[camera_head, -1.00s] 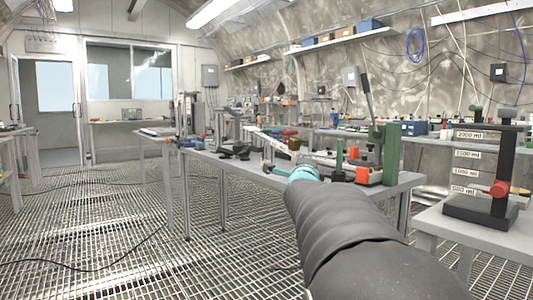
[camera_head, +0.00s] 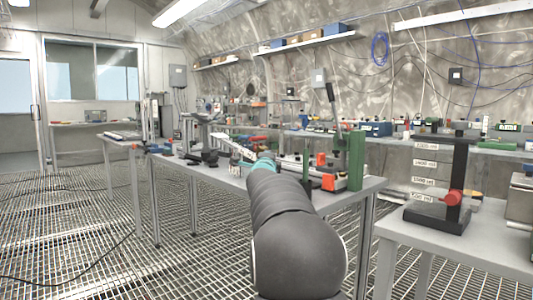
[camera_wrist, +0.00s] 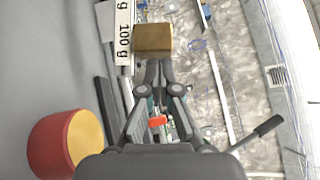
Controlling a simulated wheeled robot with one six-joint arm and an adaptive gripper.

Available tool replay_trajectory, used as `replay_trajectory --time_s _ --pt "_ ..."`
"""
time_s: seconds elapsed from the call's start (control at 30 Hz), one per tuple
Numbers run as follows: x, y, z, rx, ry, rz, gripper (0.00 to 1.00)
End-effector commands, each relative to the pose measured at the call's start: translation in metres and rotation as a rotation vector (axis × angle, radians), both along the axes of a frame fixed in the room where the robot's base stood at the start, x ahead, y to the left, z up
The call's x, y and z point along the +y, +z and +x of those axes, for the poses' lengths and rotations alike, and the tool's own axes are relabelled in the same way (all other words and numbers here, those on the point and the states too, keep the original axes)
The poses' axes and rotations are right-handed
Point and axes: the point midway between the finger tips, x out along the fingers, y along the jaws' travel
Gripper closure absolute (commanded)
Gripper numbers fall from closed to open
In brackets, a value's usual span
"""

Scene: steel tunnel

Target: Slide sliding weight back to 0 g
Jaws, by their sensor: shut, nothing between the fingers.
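In the wrist view, a brass-coloured block (camera_wrist: 153,38), which looks like the sliding weight, sits just beyond my fingertips. A white scale strip (camera_wrist: 124,32) marked "100 g" runs along its left side. Another "g" marking is partly cut off at the top edge. My gripper (camera_wrist: 158,70) is shut and empty, with its tips close below the block; I cannot tell whether they touch it. In the head view my arm hides the gripper, and the pale strip (camera_head: 235,146) shows beyond it on the bench.
A red and brass cylinder (camera_wrist: 65,143) stands at lower left in the wrist view. A black stand (camera_head: 458,180) with volume labels is farther right.

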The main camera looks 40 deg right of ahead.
Motion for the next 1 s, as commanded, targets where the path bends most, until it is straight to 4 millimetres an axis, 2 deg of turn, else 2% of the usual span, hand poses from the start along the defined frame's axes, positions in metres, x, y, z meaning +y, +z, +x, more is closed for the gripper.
replay_trajectory --time_s 0.47,0.57,0.8,1.0 --pt "0.001 0.002 0.006 -0.001 0.001 0.001 1.0" --pt "0.002 0.007 0.018 0.001 0.002 0.001 1.0" --pt "0.006 0.02 0.066 0.001 0.003 0.003 1.0" --pt "0.008 0.025 0.097 0.001 0.002 0.0 1.0"
